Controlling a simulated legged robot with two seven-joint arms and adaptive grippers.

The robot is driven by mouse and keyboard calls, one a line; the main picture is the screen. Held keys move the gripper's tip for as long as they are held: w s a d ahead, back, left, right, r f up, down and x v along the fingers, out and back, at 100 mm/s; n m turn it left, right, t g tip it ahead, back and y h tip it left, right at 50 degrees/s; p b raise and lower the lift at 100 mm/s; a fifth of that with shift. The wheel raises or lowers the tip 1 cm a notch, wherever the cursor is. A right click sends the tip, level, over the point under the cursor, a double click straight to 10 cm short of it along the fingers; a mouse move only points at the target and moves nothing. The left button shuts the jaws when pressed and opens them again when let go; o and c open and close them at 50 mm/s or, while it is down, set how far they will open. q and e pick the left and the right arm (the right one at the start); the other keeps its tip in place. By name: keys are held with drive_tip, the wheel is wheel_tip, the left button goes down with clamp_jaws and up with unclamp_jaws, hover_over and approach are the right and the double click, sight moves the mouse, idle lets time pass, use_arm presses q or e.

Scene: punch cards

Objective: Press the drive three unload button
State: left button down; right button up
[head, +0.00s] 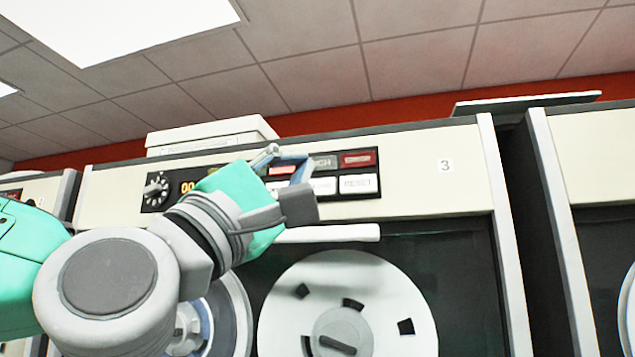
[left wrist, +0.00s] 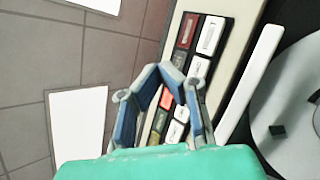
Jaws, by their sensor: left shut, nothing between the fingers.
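The drive marked 3 (head: 445,166) fills the middle of the head view. Its dark panel holds two rows of buttons: a lit red button (head: 282,171), a grey button (head: 323,162), a dark red button (head: 357,159), and white ones below, including one reading RESET (head: 357,184). I cannot read an unload label; some buttons are hidden behind my gripper. My left gripper (head: 285,153) is shut and empty, its tips in front of the panel near the lit red button. In the left wrist view its fingers (left wrist: 165,72) overlap the panel; contact cannot be told.
A dial (head: 156,190) and an orange display (head: 187,187) sit on the panel's left. A white bar (head: 330,233) and a large tape reel (head: 385,285) are below. A white box (head: 210,135) lies on top. Another drive (head: 598,150) stands right, beyond a dark gap.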

sight(319, 188)
use_arm(q)
drive_tip(key=shift+w+d+p, duration=0.1)
drive_tip(key=shift+w+d, duration=0.2)
drive_tip(key=shift+w, duration=0.55)
drive_tip(key=shift+w+d+p, duration=0.15)
drive_tip(key=shift+w+d, duration=0.15)
drive_tip(key=shift+w, duration=0.5)
drive_tip(key=shift+w+d+p, duration=0.1)
drive_tip(key=shift+w+d, duration=0.2)
drive_tip(key=shift+w, duration=0.55)
drive_tip(key=shift+w, duration=0.1)
drive_tip(key=shift+w+d, duration=0.1)
drive_tip(key=shift+w, duration=0.1)
